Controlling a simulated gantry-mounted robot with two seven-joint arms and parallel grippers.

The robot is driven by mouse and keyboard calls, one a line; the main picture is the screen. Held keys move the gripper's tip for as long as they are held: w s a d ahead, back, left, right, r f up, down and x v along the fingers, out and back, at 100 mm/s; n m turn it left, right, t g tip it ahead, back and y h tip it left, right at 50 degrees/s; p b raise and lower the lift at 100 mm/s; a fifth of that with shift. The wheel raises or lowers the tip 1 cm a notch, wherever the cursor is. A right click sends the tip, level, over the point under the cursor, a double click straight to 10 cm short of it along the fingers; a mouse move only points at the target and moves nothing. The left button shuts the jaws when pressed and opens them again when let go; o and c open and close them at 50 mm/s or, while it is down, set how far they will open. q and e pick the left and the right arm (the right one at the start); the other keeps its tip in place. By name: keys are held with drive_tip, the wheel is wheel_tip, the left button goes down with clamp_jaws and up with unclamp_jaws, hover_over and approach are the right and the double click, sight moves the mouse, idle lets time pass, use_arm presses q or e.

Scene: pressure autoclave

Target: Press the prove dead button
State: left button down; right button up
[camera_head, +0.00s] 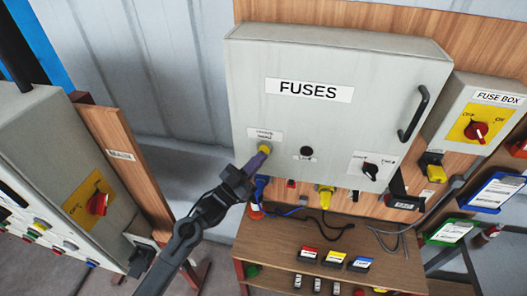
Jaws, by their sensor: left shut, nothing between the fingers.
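A round yellow-ringed button (265,147) is on the lower left of the grey FUSES cabinet (400,75), under a small white label (264,134) whose text is too small to read surely. My left gripper (259,158) is shut and empty. Its purplish fingertips are at the lower edge of this button and partly cover it. I cannot tell whether they touch it or whether it is pressed in. My right gripper is not in view.
Right of the button are a black round fitting (307,152) and a black rotary switch (370,171). Cables and plugs hang below the cabinet above a wooden shelf (290,233). A MAIN panel (121,156) stands left, a FUSE BOX (457,105) right.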

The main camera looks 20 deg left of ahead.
use_arm(q)
drive_tip(key=shift+w+a+b, duration=0.1)
drive_tip(key=shift+w+b, duration=0.2)
drive_tip(key=shift+w, duration=0.15)
idle(0.6)
drive_tip(key=shift+s, duration=0.15)
idle(0.3)
drive_tip(key=shift+s+p, duration=0.6)
drive_tip(key=shift+s, duration=0.1)
drive_tip(key=shift+s, duration=0.1)
drive_tip(key=s+p, duration=0.2)
drive_tip(key=s, duration=0.2)
drive_tip(key=shift+s+d+p, duration=0.4)
idle(0.6)
